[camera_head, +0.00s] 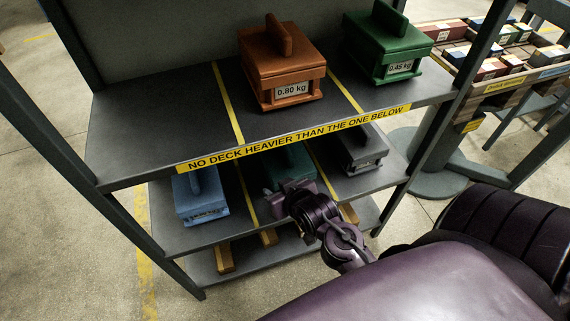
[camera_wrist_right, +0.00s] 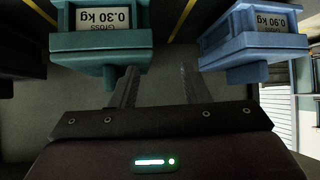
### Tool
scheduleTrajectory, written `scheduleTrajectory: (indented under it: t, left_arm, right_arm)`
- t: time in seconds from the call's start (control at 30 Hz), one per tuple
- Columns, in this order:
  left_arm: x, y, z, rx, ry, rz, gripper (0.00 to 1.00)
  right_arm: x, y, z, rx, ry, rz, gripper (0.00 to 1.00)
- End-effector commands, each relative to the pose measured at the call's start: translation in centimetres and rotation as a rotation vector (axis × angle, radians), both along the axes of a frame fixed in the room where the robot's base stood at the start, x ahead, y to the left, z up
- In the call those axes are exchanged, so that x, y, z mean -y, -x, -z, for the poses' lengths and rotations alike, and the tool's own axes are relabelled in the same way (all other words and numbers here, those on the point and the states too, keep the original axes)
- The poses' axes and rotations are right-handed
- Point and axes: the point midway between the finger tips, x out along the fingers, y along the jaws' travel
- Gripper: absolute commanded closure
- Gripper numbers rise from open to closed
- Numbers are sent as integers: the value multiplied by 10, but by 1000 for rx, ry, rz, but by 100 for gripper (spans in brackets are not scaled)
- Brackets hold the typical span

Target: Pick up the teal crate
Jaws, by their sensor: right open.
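The teal crate (camera_head: 296,158) sits on the middle deck, partly hidden by the upper deck and my right arm. In the right wrist view the teal crate (camera_wrist_right: 100,42) appears upside down, with a label reading 0.30 kg and its handle (camera_wrist_right: 112,76) pointing down in the picture. My right gripper (camera_head: 283,197) is at the front of that deck, close to the crate. In the wrist view its fingers (camera_wrist_right: 158,86) are apart with nothing between them; one finger overlaps the handle's edge, and contact cannot be told. My left gripper is not in view.
A blue crate (camera_head: 200,195), labelled 0.90 kg in the wrist view, stands left of the teal one; a grey crate (camera_head: 362,150) stands right. The upper deck (camera_head: 150,140) overhangs them, carrying an orange crate (camera_head: 283,68) and a green crate (camera_head: 388,45). Wooden pieces (camera_head: 224,260) lie below.

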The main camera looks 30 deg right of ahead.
Motion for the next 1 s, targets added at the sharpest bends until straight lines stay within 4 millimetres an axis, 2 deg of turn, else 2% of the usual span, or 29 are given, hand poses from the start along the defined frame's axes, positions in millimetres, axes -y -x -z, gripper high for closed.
scheduleTrajectory:
  t: [0.37, 0.63, 0.83, 1.0]
  left_arm:
    - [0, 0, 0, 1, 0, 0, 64]
    - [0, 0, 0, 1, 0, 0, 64]
    - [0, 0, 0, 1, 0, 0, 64]
    - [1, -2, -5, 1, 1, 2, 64]
  right_arm:
    - [34, -21, 9, 287, 19, 92, 58]
    - [63, -18, 9, 556, 65, 162, 58]
    - [71, -16, 6, 641, 84, 178, 58]
    - [76, -33, 6, 649, 87, 179, 58]
